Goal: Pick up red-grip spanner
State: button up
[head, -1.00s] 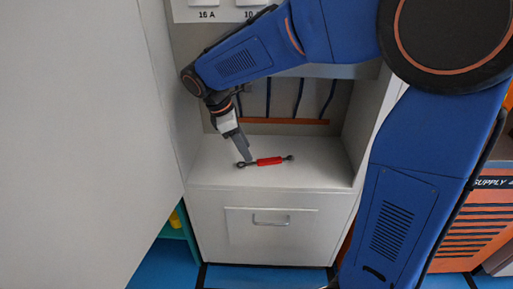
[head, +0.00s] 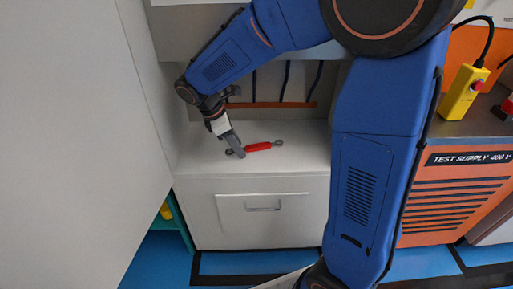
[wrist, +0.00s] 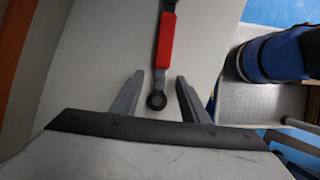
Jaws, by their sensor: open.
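The red-grip spanner (head: 259,147) lies flat on the pale shelf above the drawer in the head view. It has a red middle and dark ring ends. In the wrist view the spanner (wrist: 165,42) points lengthwise away from my gripper, with its near ring end between the fingertips. My gripper (head: 238,150) is at the spanner's left end in the head view. Its two grey fingers (wrist: 158,78) are apart, one on each side of the spanner, with gaps on both sides. The spanner's far end is cut off by the wrist view's edge.
The pale shelf (head: 310,165) is otherwise bare. Dark cables (head: 286,82) hang behind it, and a drawer front (head: 262,222) is below. A large grey panel (head: 70,120) stands close on the left. An orange test supply unit (head: 450,195) and a yellow control box (head: 463,92) are on the right.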

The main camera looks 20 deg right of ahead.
dwell(0.4)
grip_shut()
